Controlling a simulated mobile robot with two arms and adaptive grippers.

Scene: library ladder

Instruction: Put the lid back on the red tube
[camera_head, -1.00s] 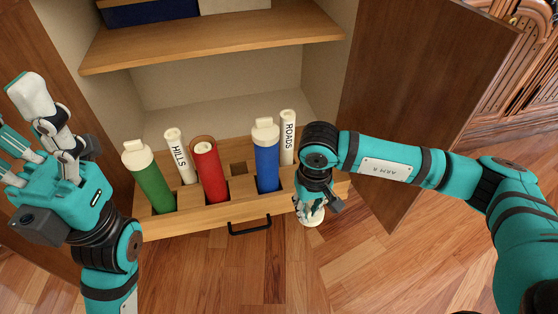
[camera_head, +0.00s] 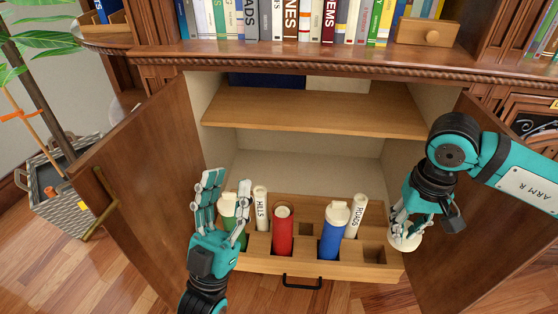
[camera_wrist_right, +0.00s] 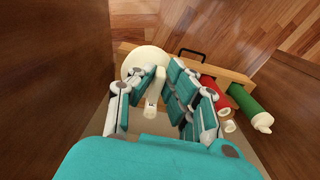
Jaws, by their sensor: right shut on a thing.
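The red tube (camera_head: 283,236) stands upright in a slot of the wooden drawer rack, its top uncovered. It also shows in the right wrist view (camera_wrist_right: 214,92). My right gripper (camera_head: 402,226) is shut on a round cream lid (camera_head: 406,242), held near the rack's right end, apart from the red tube. The lid shows as a pale disc in the right wrist view (camera_wrist_right: 146,60), partly behind the fingers. My left gripper (camera_head: 224,194) is open and empty, in front of the green tube, hiding part of it.
The blue tube (camera_head: 332,236) and green tube (camera_head: 228,208) wear cream lids. White rolls marked HILLS (camera_head: 261,208) and ROADS (camera_head: 355,214) stand in the rack (camera_head: 262,266). Cabinet doors stand open on both sides (camera_head: 140,190). A shelf (camera_head: 310,110) lies above.

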